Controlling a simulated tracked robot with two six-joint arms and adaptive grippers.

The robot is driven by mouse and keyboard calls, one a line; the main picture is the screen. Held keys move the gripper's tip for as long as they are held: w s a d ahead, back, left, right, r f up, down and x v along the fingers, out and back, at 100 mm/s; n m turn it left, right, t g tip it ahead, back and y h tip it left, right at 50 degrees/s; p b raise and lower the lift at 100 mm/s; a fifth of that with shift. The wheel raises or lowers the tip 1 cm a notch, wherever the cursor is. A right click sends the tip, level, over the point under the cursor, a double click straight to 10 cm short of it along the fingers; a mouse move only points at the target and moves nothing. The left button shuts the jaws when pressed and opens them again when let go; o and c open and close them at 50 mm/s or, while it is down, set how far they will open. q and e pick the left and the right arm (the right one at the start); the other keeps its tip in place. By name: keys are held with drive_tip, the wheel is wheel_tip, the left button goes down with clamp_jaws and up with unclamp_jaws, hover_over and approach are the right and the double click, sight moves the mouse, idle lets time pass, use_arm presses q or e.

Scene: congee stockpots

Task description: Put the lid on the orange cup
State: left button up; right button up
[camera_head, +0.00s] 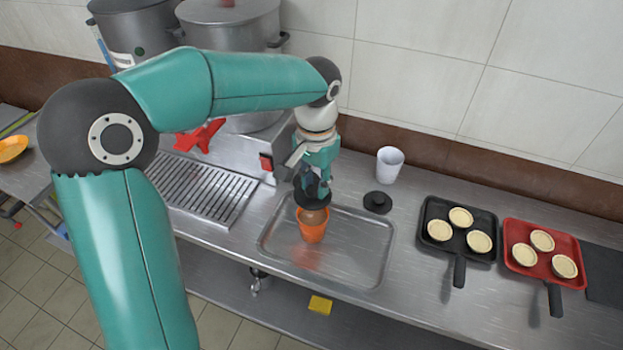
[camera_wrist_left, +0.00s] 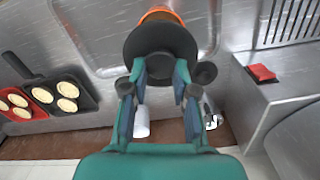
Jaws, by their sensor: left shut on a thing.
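The orange cup (camera_head: 313,230) stands upright in the shallow metal tray on the counter, with a brownish inside showing. A black round lid (camera_head: 314,202) is just above the cup's far rim, seemingly apart from it. My left gripper (camera_head: 312,185) is shut on this lid from above. In the left wrist view, the fingers (camera_wrist_left: 160,80) are on either side of the lid's knob, and the lid's disc (camera_wrist_left: 160,38) hides most of the orange cup (camera_wrist_left: 160,15). A second black lid (camera_head: 377,203) lies on the counter to the right. My right gripper is not in view.
The metal tray (camera_head: 357,272) is otherwise empty. A white cup (camera_head: 390,163) stands behind the second lid. A black pan (camera_head: 434,212) and a red tray (camera_head: 515,228) with pastry shells are at the right. A drip grate (camera_head: 205,190) and large stockpots (camera_head: 235,32) are at the left.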

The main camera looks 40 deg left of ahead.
use_arm(q)
drive_tip(key=shift+f+b, duration=2.1)
drive_tip(key=shift+f, duration=0.65)
drive_tip(key=shift+w+r, duration=0.1)
drive_tip(key=shift+f, duration=0.2)
idle(0.4)
drive_tip(key=o, duration=1)
drive_tip(key=o, duration=0.5)
drive_tip(key=shift+w, duration=0.1)
